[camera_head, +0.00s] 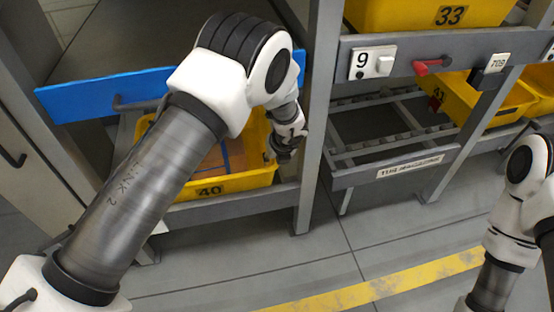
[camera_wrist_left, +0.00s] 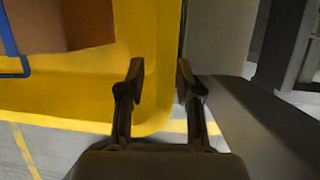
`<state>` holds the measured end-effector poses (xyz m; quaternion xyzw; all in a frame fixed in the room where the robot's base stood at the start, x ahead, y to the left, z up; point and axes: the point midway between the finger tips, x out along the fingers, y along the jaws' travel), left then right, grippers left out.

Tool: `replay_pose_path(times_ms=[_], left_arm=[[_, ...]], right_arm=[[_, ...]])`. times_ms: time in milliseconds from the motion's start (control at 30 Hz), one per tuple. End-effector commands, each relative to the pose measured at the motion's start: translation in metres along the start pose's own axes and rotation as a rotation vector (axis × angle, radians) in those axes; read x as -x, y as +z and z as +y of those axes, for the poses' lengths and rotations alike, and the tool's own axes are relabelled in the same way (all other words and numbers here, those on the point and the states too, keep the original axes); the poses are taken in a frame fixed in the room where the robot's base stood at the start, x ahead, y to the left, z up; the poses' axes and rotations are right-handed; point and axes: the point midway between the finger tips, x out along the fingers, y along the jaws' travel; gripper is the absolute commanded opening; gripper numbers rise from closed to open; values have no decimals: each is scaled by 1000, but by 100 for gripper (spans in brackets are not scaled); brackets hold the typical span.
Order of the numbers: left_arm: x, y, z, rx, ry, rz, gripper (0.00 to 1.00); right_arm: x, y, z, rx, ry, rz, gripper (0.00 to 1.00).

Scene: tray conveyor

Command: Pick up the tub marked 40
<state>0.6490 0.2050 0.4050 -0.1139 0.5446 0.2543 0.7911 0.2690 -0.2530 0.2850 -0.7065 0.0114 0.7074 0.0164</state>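The yellow tub marked 40 (camera_head: 250,180) sits low in the shelf bay, partly hidden behind my left arm. A brown box (camera_head: 225,155) lies inside it. My left gripper (camera_head: 282,153) points down at the tub's right side. In the left wrist view the gripper (camera_wrist_left: 160,72) is open, with a gap between its fingertips. The tub (camera_wrist_left: 75,95) fills the left there, and its right edge lies between the fingers. I cannot tell whether either finger touches it. The box (camera_wrist_left: 85,25) also shows there. My right arm is at the right edge, its gripper out of view.
A grey post (camera_head: 317,110) stands close to the right of my left gripper. A blue bar (camera_head: 75,97) crosses above the tub. An empty roller rack (camera_head: 375,130) is right of the post. Other yellow tubs, marked 33 (camera_head: 400,14) and 41 (camera_head: 470,97), are further right.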

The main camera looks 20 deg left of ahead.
Motion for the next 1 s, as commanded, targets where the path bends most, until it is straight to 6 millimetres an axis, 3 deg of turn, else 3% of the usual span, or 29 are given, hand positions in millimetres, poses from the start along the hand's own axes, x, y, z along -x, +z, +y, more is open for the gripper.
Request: replay_pose_path(times_ms=[100,367,400,500,1000], left_arm=[[-17,-1,0,0,0,1,34],[-18,0,1,-2,1,0,34],[-18,0,1,-2,2,0,31],[-18,0,1,-3,2,0,0],[-11,3,1,-3,0,-2,0]], right_arm=[[-10,0,0,0,0,0,0],[-10,0,0,0,0,0,0],[-10,0,0,0,0,0,0],[-10,0,0,0,0,0,0],[-3,0,0,0,0,0,0]])
